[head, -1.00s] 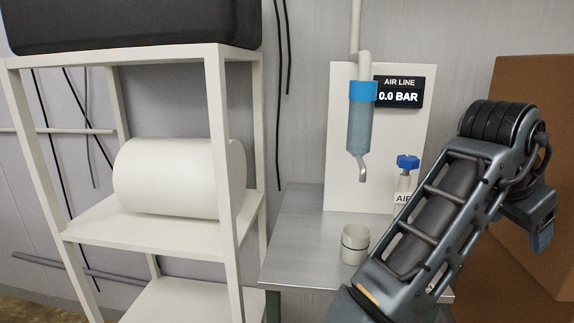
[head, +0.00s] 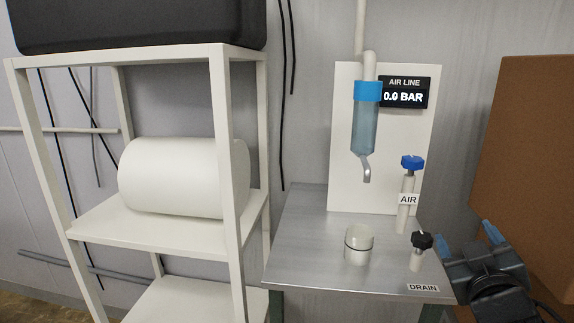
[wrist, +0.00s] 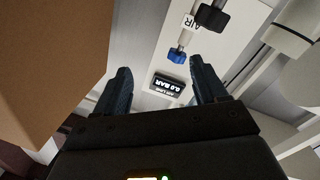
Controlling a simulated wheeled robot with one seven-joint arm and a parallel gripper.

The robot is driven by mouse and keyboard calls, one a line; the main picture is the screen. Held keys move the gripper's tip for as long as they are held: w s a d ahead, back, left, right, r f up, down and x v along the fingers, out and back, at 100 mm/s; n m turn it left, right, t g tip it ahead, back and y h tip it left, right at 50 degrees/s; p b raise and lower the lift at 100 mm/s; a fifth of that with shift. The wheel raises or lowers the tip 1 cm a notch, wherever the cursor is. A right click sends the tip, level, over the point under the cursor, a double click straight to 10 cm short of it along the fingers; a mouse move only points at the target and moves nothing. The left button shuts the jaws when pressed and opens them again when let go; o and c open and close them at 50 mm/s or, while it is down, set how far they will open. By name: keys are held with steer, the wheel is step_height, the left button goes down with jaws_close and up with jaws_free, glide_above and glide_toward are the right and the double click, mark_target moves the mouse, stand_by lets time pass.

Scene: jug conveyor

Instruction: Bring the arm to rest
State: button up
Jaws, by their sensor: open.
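My gripper (head: 468,240) is at the lower right of the head view, beside the right edge of the metal table (head: 310,235). Its two blue-tipped fingers point up and stand apart, with nothing between them. In the wrist view my gripper (wrist: 162,82) also shows two dark, separated fingers with an empty gap. Most of my arm is out of the head view.
A brown box (head: 535,170) stands close at the right. The table carries a cup (head: 358,244), a blue-knobbed AIR valve (head: 412,163) and a black-knobbed DRAIN valve (head: 421,241). The display (head: 404,92) reads 0.0 BAR. A white shelf (head: 150,243) stands left.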

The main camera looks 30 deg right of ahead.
steer(key=s+a+f+n+t+y, duration=0.2)
steer(key=s+a+f+n+y, duration=0.3)
steer(key=s+a+f+y, duration=0.6)
steer(key=s+a+m+y, duration=0.1)
steer(key=s+a+m, duration=0.1)
steer(key=s+a, duration=1.2)
steer(key=shift+s+f+m+g, duration=0.3)
steer(key=shift+s+f, duration=0.05)
steer(key=shift+s, duration=0.3)
